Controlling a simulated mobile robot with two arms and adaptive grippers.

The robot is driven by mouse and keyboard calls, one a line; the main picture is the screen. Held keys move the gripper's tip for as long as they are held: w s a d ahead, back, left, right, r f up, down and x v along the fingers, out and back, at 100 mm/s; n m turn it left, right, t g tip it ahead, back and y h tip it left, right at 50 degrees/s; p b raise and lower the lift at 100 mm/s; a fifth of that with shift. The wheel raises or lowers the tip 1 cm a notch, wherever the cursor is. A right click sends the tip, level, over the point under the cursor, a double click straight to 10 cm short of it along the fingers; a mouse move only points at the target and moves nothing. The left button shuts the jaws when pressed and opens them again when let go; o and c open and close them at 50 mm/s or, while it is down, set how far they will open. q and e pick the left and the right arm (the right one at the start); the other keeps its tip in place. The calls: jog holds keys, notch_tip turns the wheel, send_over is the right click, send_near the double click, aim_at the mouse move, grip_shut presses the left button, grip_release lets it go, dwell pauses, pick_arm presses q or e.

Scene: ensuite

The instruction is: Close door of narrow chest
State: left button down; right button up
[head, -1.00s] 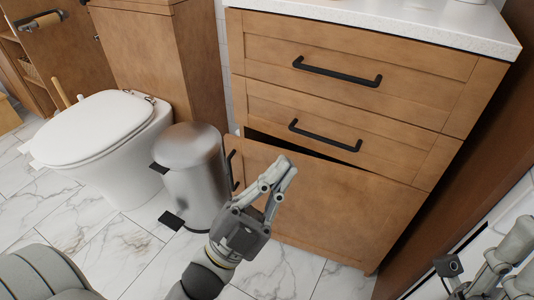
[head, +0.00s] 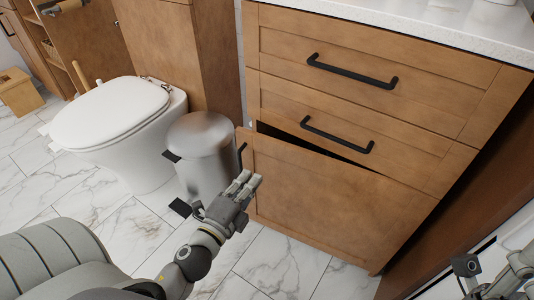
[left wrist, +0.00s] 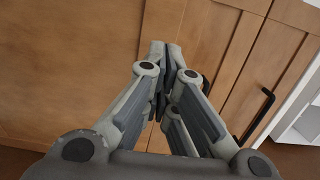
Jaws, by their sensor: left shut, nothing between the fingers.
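The chest (head: 375,90) is a wooden cabinet with two drawers and a lower door (head: 335,195). The door stands slightly ajar: a dark wedge-shaped gap (head: 310,145) shows along its top, widest at the left. Part of its black handle (head: 242,155) shows at its left edge. My left gripper (head: 250,183) is shut and empty, in front of the door's lower left edge; I cannot tell whether it touches. In the left wrist view its closed fingers (left wrist: 166,55) point at wood panels. My right gripper (head: 515,268) is partly cut off at the lower right; its jaws are unclear.
A metal pedal bin (head: 205,150) stands just left of the door, close to my left gripper. A white toilet (head: 110,120) is farther left. A wooden wall panel (head: 455,210) rises right of the chest. Marble floor (head: 270,262) lies open in front.

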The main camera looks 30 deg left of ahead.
aim_at(272, 149)
pick_arm(q)
jog(key=w, duration=0.8)
jog(key=shift+w+a, duration=0.1)
jog(key=shift+a, duration=0.1)
jog(key=shift+w, duration=0.7)
